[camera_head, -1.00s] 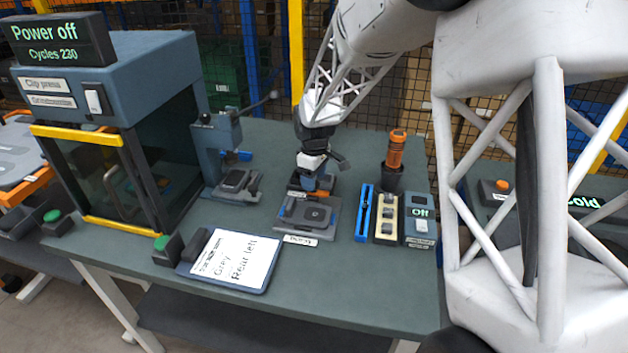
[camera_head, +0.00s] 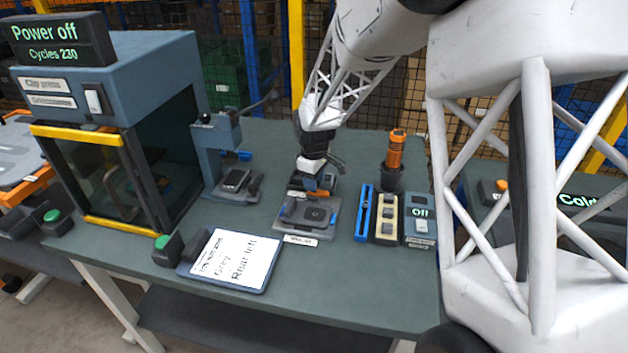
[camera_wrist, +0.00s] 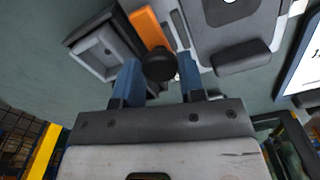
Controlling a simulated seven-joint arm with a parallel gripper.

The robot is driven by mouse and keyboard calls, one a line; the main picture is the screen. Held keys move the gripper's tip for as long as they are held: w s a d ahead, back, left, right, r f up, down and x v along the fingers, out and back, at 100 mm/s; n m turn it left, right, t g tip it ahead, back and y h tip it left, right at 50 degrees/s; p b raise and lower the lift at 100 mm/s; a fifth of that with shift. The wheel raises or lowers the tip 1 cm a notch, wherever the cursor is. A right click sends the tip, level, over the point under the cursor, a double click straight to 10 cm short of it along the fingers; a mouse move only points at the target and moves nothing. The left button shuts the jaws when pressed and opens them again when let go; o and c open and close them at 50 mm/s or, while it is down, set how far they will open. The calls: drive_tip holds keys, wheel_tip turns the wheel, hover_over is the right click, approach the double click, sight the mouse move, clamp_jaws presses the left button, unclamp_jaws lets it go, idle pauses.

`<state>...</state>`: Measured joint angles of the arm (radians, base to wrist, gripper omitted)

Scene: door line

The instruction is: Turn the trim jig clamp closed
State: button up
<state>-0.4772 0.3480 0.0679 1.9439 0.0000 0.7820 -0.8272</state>
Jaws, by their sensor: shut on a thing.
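The trim jig (camera_head: 291,221) is a grey plate with a dark part on it, at the middle of the bench in the head view. It also shows at the top of the wrist view (camera_wrist: 249,28). Its clamp has an orange lever (camera_wrist: 148,27) with a round black knob (camera_wrist: 160,66) at its end. My gripper (camera_wrist: 160,77) has its two blue fingers on either side of the knob and is shut on it. In the head view my gripper (camera_head: 318,183) is low over the back of the jig and partly hides the clamp.
A press cabinet (camera_head: 110,85) marked "Power off" stands left, with a lever press (camera_head: 213,150) beside it. A clipboard (camera_head: 236,259) lies in front. A blue tray (camera_head: 362,212), a switch box reading "Off" (camera_head: 420,220) and an orange-handled tool (camera_head: 396,150) stand right.

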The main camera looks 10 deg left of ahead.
drive_tip(key=shift+m, duration=0.4)
drive_tip(key=m, duration=0.8)
drive_tip(key=shift+r+m, duration=0.1)
drive_tip(key=shift+m, duration=0.2)
drive_tip(key=m, duration=0.4)
drive_tip(key=shift+m, duration=2.3)
drive_tip(key=o, duration=0.9)
drive_tip(key=shift+o, duration=0.2)
